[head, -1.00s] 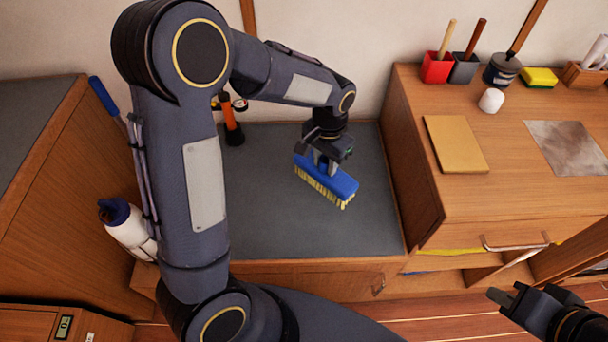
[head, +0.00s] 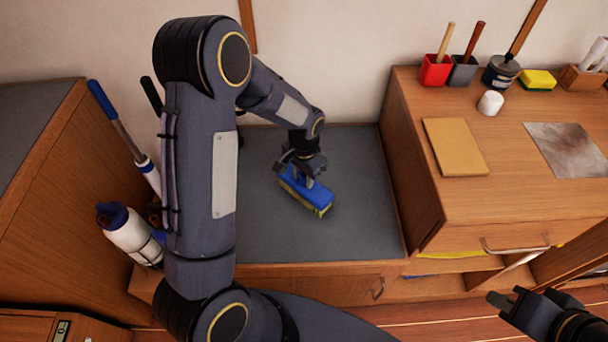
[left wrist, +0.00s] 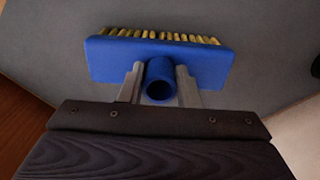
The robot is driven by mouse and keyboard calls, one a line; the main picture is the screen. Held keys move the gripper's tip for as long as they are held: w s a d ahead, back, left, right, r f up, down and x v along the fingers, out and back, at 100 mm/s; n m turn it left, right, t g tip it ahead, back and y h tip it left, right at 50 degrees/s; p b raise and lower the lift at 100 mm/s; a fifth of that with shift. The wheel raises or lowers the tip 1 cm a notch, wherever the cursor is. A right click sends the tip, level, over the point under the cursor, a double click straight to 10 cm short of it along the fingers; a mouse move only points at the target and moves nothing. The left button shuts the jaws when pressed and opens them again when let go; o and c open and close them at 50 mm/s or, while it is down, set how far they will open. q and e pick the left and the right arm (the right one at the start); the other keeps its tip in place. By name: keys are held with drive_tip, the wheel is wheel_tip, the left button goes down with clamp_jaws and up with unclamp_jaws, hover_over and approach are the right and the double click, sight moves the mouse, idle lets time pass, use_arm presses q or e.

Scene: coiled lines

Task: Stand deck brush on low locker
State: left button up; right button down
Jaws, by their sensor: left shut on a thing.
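The deck brush (head: 312,196) has a blue block with yellow bristles and a blue socket. My left gripper (head: 302,180) is shut on the brush's socket. In the left wrist view, the two fingers sit on either side of the round blue socket (left wrist: 159,80), and the bristles show along the block's far edge. The brush is over the grey top of the low locker (head: 350,220), bristles facing down. I cannot tell whether the bristles touch the top. My right gripper (head: 502,300) is at the lower right, away from the brush, and looks empty.
A taller wooden cabinet (head: 470,205) stands to the right, with a red pot (head: 435,70), a grey pot and a yellow board on it. A white bottle (head: 130,235) and a blue-handled pole are at the left. The locker top around the brush is clear.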

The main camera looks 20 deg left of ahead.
use_arm(q)
drive_tip(key=shift+f, duration=0.1)
drive_tip(key=shift+f, duration=0.15)
drive_tip(key=o, duration=0.9)
drive_tip(key=shift+o, duration=0.2)
